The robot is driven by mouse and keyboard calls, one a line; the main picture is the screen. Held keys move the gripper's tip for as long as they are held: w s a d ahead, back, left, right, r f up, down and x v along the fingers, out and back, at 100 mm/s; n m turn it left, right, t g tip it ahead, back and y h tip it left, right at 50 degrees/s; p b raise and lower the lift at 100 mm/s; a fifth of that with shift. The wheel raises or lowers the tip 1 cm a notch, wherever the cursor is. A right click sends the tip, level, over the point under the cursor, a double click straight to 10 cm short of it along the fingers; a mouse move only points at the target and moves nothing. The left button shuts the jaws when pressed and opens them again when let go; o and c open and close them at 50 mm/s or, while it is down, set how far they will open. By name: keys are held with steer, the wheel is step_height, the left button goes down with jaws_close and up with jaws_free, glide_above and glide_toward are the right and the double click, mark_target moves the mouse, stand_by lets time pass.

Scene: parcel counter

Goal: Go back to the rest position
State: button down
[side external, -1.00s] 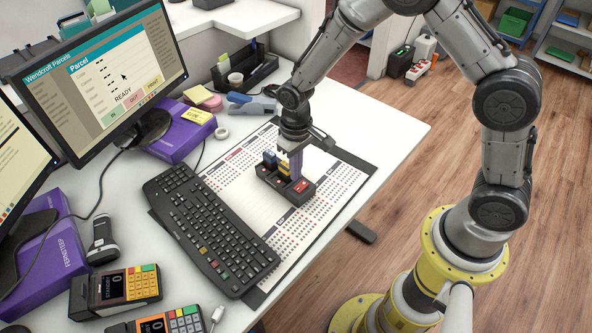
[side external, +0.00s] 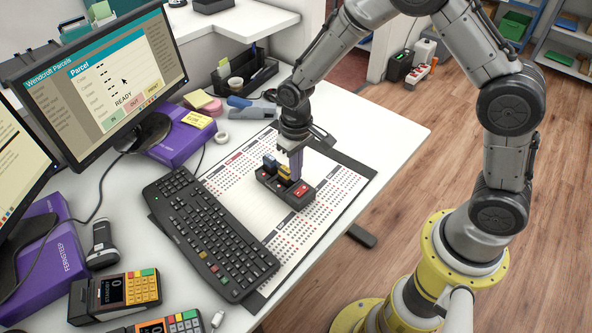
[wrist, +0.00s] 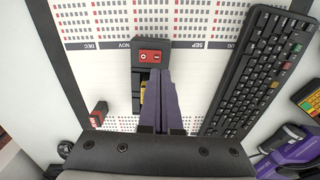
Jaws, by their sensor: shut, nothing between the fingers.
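My gripper (side external: 297,176) has purple fingers pointing down, closed together with nothing between them. It is at a small black holder (side external: 268,180) with blue, yellow and red parts, lying on a printed calendar mat. In the wrist view the shut fingers (wrist: 159,75) cover part of the holder, whose red-and-black end (wrist: 151,55) shows just beyond the tips. A yellow part (wrist: 143,92) shows beside the fingers. Whether the fingertips touch the holder, I cannot tell.
A black keyboard (side external: 210,232) lies left of the holder. A small red-topped block (wrist: 99,114) is on the mat in the wrist view. Monitors, a purple box (side external: 182,135) and card terminals (side external: 115,294) fill the left side. The counter's right corner (side external: 395,130) is clear.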

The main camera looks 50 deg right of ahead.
steer(key=shift+s+r, duration=0.1)
steer(key=shift+r, duration=1.1)
stand_by(0.6)
stand_by(0.4)
steer(key=s+d+r+t, duration=0.2)
steer(key=s+d+r, duration=0.1)
steer(key=s+r, duration=0.7)
steer(key=s+d+r+t, duration=0.3)
steer(key=s+r, duration=0.7)
steer(key=s, duration=0.2)
steer(key=shift+s+r+t, duration=0.3)
steer(key=shift+r, duration=0.1)
